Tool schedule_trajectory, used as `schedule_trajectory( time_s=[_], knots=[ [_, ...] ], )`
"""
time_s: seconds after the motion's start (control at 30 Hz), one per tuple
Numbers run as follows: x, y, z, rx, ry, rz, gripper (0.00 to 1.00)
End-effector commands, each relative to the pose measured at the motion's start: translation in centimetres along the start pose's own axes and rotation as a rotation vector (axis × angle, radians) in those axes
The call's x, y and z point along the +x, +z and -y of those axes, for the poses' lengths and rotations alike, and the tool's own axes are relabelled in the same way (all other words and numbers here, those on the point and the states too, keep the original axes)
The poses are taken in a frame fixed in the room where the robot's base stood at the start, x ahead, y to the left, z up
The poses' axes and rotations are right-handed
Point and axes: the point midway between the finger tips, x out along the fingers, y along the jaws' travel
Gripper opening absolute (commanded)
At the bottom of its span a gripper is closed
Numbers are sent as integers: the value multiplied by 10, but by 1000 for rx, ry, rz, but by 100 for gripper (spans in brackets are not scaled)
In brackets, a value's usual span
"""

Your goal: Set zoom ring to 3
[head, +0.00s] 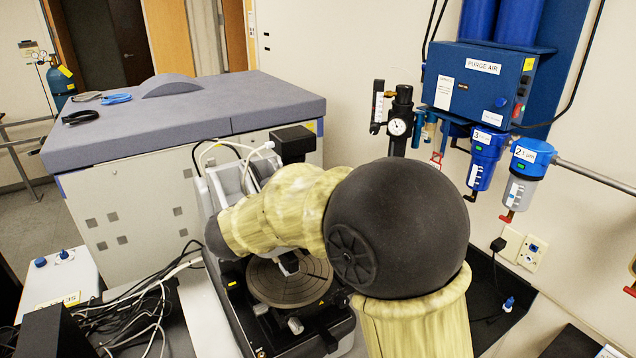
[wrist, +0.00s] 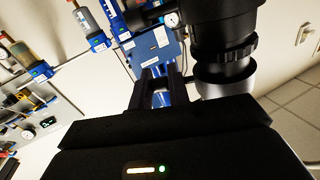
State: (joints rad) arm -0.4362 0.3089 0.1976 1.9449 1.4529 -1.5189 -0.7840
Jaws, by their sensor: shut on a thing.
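In the wrist view the dark zoom lens tube (wrist: 224,25) stands upright right of centre, with a ribbed zoom ring (wrist: 225,52) around it and a silver-grey band below. My gripper (wrist: 163,80) reaches up just left of the tube, its two black fingers a little apart and shut on a small dark piece that seems to belong to the zoom ring. The exact contact is too dark to see. No scale number is readable. In the head view my arm hides the gripper and the ring. The profiler's round stage (head: 290,282) shows below my arm.
A grey-topped cabinet (head: 190,105) stands behind the profiler. A blue purge air panel (head: 478,85) with filters hangs on the right wall. Cables (head: 125,315) lie tangled at the lower left, next to a white control box (head: 58,280).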

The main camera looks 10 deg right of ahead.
Motion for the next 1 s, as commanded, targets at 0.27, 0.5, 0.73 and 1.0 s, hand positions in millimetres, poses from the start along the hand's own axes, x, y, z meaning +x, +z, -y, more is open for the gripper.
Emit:
schedule_trajectory(
  time_s=[0.27,0.5,0.73,1.0],
  knots=[
    [-1,-1,1,1,-3,-1,23],
    [-4,1,1,1,-4,0,23],
    [-33,4,1,3,-7,0,23],
    [-86,4,1,3,-7,1,23]
  ],
)
